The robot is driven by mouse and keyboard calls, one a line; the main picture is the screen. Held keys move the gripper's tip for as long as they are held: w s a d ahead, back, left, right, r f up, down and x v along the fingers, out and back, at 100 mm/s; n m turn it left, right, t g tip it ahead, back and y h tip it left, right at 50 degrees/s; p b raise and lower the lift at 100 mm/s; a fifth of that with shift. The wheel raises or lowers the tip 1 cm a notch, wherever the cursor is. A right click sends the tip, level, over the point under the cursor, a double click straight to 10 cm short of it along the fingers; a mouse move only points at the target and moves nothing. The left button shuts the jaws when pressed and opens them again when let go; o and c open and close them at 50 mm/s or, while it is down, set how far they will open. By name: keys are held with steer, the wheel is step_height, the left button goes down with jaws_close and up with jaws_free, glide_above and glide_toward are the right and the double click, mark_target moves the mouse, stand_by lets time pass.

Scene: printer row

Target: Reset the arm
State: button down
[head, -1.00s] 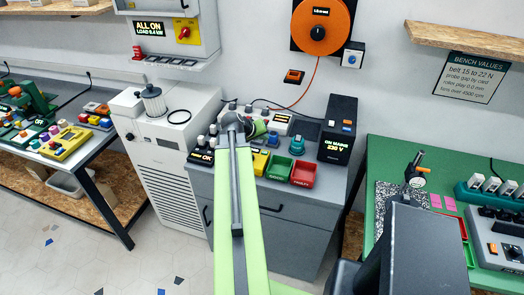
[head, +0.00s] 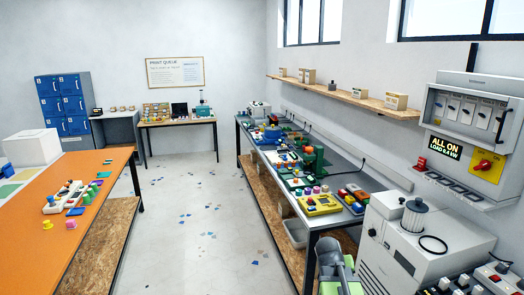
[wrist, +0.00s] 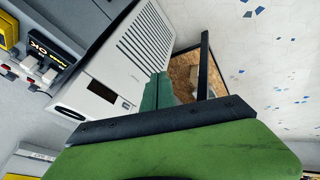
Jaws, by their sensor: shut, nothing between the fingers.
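My arm shows at the bottom edge of the head view as a grey link with green beside it. Its far end is cut off there. My gripper (wrist: 157,92) shows in the wrist view as teal-green fingers beyond a dark bar and a broad green body. The fingers are together with nothing between them. A white cabinet with a vent grille (wrist: 125,62) is behind them on the left, and a bench's dark leg frame is behind on the right.
The white machine (head: 420,245) stands at the lower right, under the ALL ON wall panel (head: 470,135). A long grey bench (head: 335,178) with several devices runs along the right wall. An orange table (head: 80,190) is at left. The floor (head: 205,215) between them is clear.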

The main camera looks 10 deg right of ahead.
steer(key=a+f+n+y, duration=0.2)
steer(key=a, duration=1.3)
steer(key=s+a+f+n+g+y, duration=0.1)
steer(key=s+a+g+y, duration=0.2)
steer(key=s+a, duration=0.3)
steer(key=a, duration=0.3)
steer(key=shift+s+a+f, duration=0.25)
steer(key=shift+s+a, duration=0.1)
steer(key=shift+s, duration=0.05)
steer(key=shift+d, duration=0.1)
